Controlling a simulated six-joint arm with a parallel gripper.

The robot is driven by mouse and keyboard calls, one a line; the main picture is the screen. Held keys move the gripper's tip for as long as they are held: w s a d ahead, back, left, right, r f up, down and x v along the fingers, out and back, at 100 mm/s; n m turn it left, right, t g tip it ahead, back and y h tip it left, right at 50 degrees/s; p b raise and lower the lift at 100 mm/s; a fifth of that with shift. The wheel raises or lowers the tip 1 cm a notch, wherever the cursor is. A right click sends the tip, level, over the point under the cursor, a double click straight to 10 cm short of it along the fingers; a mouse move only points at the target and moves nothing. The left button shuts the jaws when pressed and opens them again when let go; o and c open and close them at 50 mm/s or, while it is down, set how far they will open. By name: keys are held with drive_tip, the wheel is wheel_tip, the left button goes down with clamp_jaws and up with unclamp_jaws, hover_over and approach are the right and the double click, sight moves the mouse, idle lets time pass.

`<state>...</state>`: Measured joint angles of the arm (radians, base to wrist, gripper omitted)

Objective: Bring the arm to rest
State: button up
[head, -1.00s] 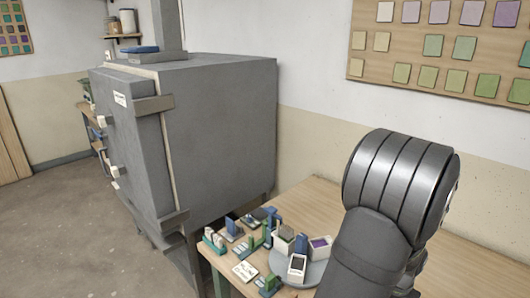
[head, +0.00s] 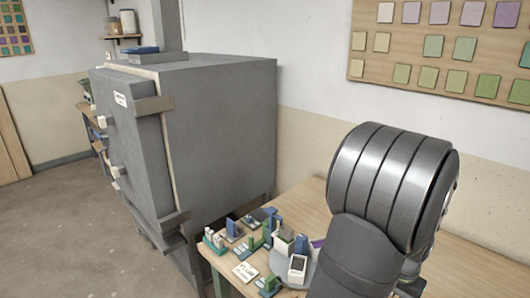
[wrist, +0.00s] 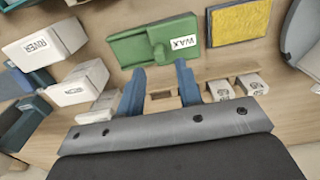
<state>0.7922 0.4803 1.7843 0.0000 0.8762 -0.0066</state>
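My gripper (wrist: 160,75) shows in the wrist view with two blue fingers standing apart. The gap between the fingertips looks empty, with the wooden table (wrist: 108,18) behind it. A green tray labelled WAX (wrist: 130,47) lies just beyond the fingertips. A white block labelled RIVER (wrist: 32,50) is to the left, with other white blocks beside it. In the head view my arm's large grey link covers the right part of the table, and the gripper itself is hidden.
A big grey kiln (head: 215,130) stands left of the table. Small blocks and containers crowd the table's near left, by a grey round stand (head: 284,271) and a white card (head: 245,271). A yellow pad (wrist: 240,20) lies right of the green tray. Glaze tiles hang on a wall board (head: 400,55).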

drive_tip(key=shift+r, duration=1.2)
wheel_tip(320, 180, down, 7)
drive_tip(key=shift+f, duration=0.1)
drive_tip(key=shift+s+d, duration=0.25)
idle(0.6)
